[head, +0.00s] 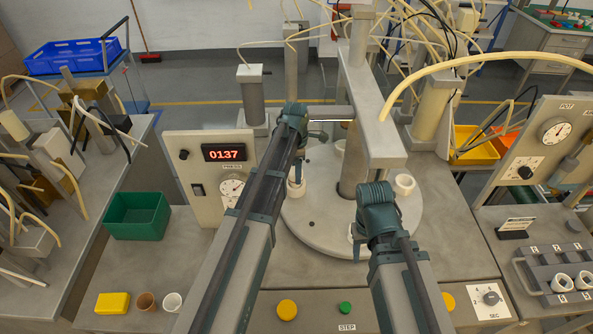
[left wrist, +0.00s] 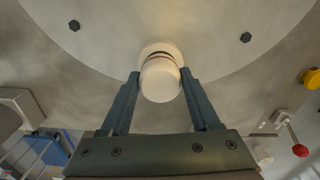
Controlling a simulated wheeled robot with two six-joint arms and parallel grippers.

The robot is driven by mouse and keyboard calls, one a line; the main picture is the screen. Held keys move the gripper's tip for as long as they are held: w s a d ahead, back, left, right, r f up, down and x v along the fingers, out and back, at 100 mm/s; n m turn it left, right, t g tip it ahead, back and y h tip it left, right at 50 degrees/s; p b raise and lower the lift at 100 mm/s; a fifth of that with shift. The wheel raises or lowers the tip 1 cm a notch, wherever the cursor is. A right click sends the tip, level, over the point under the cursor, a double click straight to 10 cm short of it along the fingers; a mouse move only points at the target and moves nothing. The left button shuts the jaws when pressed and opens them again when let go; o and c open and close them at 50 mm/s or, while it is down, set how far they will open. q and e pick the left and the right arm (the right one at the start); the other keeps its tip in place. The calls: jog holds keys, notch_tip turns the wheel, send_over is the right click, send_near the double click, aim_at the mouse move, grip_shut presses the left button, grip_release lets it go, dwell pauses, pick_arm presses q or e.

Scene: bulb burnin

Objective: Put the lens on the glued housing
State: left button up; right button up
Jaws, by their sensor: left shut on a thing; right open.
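My left gripper (head: 297,176) is over the left part of the round grey turntable (head: 315,232). In the left wrist view the gripper (left wrist: 160,88) is shut on a white, rounded lens (left wrist: 160,82). A pale housing (left wrist: 160,47) lies directly behind the lens on the turntable, lined up with it, with a thin reddish band between. I cannot tell whether lens and housing touch. In the head view a white piece (head: 296,188) shows below the left gripper, partly hidden. My right gripper (head: 357,243) is open and empty near the turntable's front edge.
Another white housing (head: 404,184) stands on the turntable's right side. A central column (head: 353,150) with an overhead arm rises beside my left gripper. A display panel (head: 212,180) reading 0137 stands left. A green bin (head: 137,214) and rack (head: 553,275) flank the station.

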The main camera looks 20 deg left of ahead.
pick_arm(q)
jog(key=shift+f, duration=0.1)
dwell(0.3)
jog(key=o, duration=1.4)
jog(key=shift+c, duration=0.2)
jog(key=shift+o, duration=0.2)
jog(key=shift+r+p, duration=4)
jog(key=shift+r, duration=0.1)
jog(key=shift+f, duration=0.1)
